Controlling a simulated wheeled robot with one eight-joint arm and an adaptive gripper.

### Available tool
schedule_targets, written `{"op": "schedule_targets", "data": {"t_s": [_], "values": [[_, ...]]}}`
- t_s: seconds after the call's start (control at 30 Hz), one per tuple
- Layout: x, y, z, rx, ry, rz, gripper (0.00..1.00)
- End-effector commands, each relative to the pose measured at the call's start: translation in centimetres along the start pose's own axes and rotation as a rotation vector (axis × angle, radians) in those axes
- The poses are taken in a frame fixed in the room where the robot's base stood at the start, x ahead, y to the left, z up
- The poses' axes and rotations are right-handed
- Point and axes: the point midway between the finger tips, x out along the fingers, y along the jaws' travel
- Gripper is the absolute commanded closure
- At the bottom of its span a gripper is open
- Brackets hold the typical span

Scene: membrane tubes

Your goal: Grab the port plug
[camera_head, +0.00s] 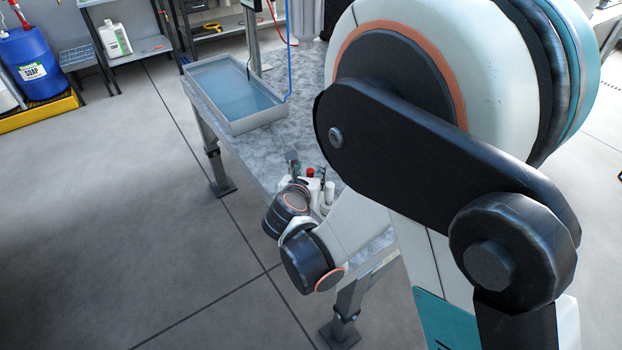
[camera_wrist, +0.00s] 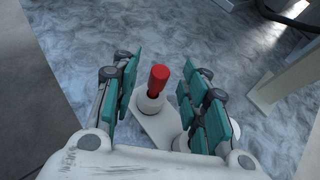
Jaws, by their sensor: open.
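A port plug with a red cylindrical top (camera_wrist: 159,78) stands in a round white collar on a white plate (camera_wrist: 163,128) in the wrist view. Its red top also shows small in the head view (camera_head: 310,172), beside my wrist. My gripper (camera_wrist: 157,90) is open, with one teal-padded finger on each side of the red plug. There are visible gaps between the plug and both fingers, so it appears untouched. A second white round part (camera_wrist: 181,143) shows near the right finger, partly hidden by it. In the head view my gripper is mostly hidden behind my wrist.
The grey marbled table (camera_head: 262,150) carries a tray of bluish liquid (camera_head: 236,92) at its far end. A white bottle-like part (camera_head: 328,195) stands by the red plug. A pale upright bar (camera_wrist: 285,82) is right of my gripper in the wrist view.

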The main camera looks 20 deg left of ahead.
Motion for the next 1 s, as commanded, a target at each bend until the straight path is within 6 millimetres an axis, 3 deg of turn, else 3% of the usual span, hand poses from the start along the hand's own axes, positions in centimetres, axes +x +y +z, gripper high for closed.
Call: {"op": "schedule_targets", "data": {"t_s": [0.13,0.37,0.6,1.0], "values": [[2.2,-0.1,-0.2,0.002,0.001,-0.001,0.59],[2.5,0.0,0.0,0.001,0.000,0.000,0.59],[2.5,0.0,0.0,0.001,0.000,0.000,0.92],[2.4,0.0,0.1,0.001,0.000,0.000,0.93]]}}
